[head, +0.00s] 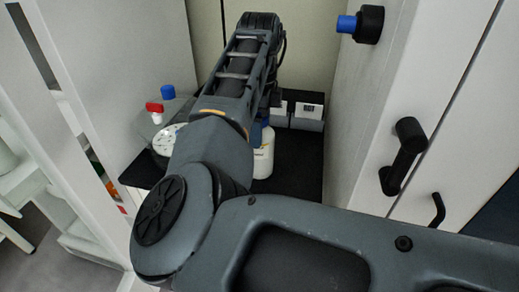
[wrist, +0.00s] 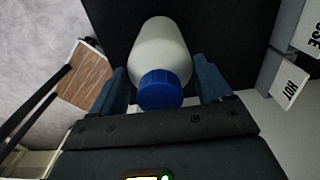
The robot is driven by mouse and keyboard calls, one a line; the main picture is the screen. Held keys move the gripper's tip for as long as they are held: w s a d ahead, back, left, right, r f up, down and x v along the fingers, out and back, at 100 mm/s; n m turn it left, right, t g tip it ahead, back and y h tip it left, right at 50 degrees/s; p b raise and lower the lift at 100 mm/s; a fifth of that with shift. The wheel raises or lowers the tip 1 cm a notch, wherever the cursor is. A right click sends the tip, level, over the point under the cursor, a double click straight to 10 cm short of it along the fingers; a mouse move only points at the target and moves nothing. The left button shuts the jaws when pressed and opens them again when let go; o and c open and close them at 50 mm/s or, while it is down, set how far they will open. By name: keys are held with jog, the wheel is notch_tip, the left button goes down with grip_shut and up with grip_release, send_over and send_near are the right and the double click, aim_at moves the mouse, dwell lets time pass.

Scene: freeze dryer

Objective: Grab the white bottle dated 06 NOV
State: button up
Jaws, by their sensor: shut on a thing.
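A white bottle (wrist: 162,50) with a blue cap (wrist: 160,90) lies between the two fingers of my gripper (wrist: 162,75) in the wrist view. The fingers are shut on its sides, just beyond the cap. In the head view, part of the white bottle (head: 264,158) shows beside my arm above a black surface (head: 295,165). A yellow mark shows on it, but no date can be read.
A white panel with black handles (head: 404,155) bounds the right.

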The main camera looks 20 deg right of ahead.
jog(key=c, duration=0.9)
jog(key=shift+r, duration=0.1)
